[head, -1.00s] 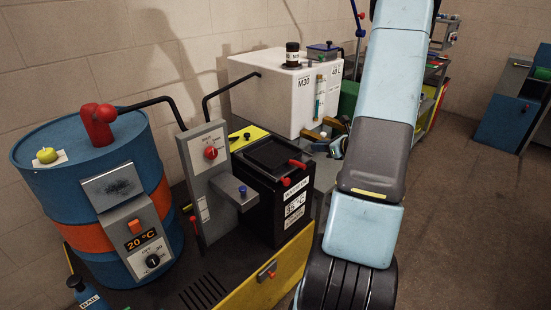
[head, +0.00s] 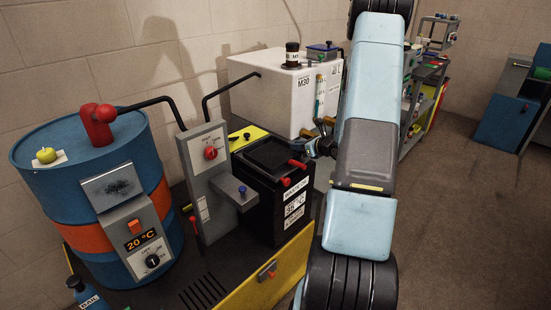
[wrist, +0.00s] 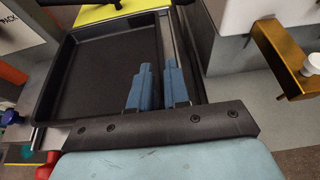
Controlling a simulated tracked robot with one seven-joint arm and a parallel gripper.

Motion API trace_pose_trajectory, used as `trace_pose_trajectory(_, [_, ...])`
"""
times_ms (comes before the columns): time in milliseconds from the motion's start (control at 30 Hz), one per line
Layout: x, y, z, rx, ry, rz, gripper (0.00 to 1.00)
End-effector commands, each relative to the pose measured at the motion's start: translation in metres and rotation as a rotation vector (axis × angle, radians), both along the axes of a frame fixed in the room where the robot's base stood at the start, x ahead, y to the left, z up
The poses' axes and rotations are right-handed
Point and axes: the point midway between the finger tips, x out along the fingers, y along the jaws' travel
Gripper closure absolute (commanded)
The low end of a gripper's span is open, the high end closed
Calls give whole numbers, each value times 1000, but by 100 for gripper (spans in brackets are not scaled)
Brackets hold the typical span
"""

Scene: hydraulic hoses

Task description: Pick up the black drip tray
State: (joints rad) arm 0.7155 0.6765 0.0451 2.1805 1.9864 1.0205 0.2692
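The black drip tray (head: 272,153) lies level on top of a black box (head: 263,208) in the head view. It fills the left of the wrist view (wrist: 100,70), shallow and empty inside. My gripper (wrist: 157,67) has two blue fingers at the tray's right side wall. The left finger is on the inner side and the other is on the outer side, with a gap between them. Whether either touches the wall cannot be told. In the head view my gripper (head: 314,148) is small and partly hidden by my arm at the tray's right edge.
A grey lever panel (head: 208,165) stands left of the box, beside a blue drum (head: 90,165) with an orange band. A white tank (head: 270,90) stands behind. Red handles (head: 297,163) stick out at the box's front right. Open floor lies to the right.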

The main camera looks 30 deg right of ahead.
Motion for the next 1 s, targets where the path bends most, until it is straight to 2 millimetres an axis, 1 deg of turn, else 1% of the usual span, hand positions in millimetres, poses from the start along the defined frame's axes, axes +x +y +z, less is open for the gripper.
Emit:
trace_pose_trajectory(33, [7, 3, -3, 1, -1, 2, 84])
trace_pose_trajectory(100, [15, 6, -7, 1, 0, 3, 84])
trace_pose_trajectory(233, [25, 9, -11, 0, 0, 0, 84])
trace_pose_trajectory(433, [26, 9, -11, 0, 0, 0, 84])
trace_pose_trajectory(467, [26, 9, -11, 0, 0, 0, 86])
trace_pose_trajectory(600, [25, 9, -11, 0, 0, 1, 99])
trace_pose_trajectory(1000, [26, 10, -11, 0, -1, 1, 100])
